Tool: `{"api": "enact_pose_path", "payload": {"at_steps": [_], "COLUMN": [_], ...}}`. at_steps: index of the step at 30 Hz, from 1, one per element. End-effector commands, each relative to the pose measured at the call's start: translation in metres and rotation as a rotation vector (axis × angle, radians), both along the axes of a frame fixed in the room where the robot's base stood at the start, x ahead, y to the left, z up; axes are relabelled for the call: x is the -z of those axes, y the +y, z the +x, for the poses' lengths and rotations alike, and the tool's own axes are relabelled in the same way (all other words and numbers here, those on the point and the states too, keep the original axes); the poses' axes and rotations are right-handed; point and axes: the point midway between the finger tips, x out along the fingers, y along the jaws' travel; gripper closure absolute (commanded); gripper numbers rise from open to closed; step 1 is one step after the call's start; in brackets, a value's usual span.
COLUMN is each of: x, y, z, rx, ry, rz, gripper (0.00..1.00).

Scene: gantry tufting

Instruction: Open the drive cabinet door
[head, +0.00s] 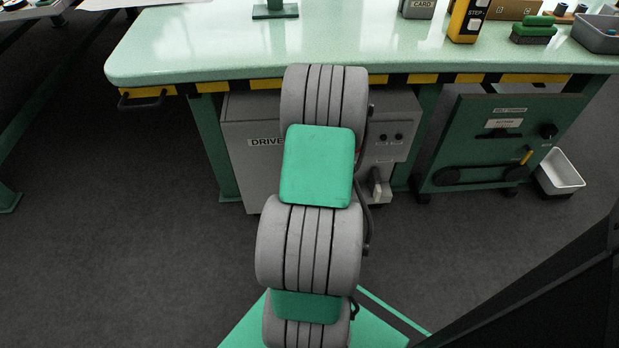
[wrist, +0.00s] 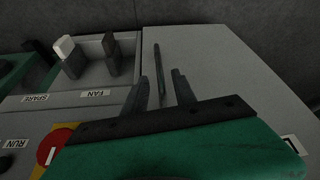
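The grey drive cabinet (head: 239,172) stands under the table, and my arm hides its middle in the head view. Its plain grey door (wrist: 225,75) looks shut in the wrist view. A thin dark bar handle (wrist: 157,54) stands on the door near its left edge. My gripper (wrist: 159,75) is open, with one dark finger on each side of the handle. Small gaps seem to show between the fingers and the bar. My arm hides the gripper in the head view.
Left of the door, the wrist view shows switches labelled SPARE (wrist: 68,58) and FAN (wrist: 111,55), and a red button (wrist: 53,146) on yellow. The table (head: 220,45) overhangs the cabinet. A green machine (head: 480,145) and a white bin (head: 560,172) stand right. Floor at left is clear.

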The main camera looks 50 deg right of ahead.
Motion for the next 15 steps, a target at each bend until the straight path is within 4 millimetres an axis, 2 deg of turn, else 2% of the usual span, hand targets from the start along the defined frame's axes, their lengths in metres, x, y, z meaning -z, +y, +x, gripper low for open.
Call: {"api": "enact_pose_path", "payload": {"at_steps": [1, 6, 15], "x": [0.015, 0.033, 0.034], "y": [-0.002, -0.008, -0.009], "z": [0.003, 0.01, 0.011], "rx": [-0.001, 0.0, 0.003], "ry": [0.001, 0.0, 0.0], "rz": [0.002, 0.0, 0.0], "gripper": [0.67, 0.67, 0.68]}}
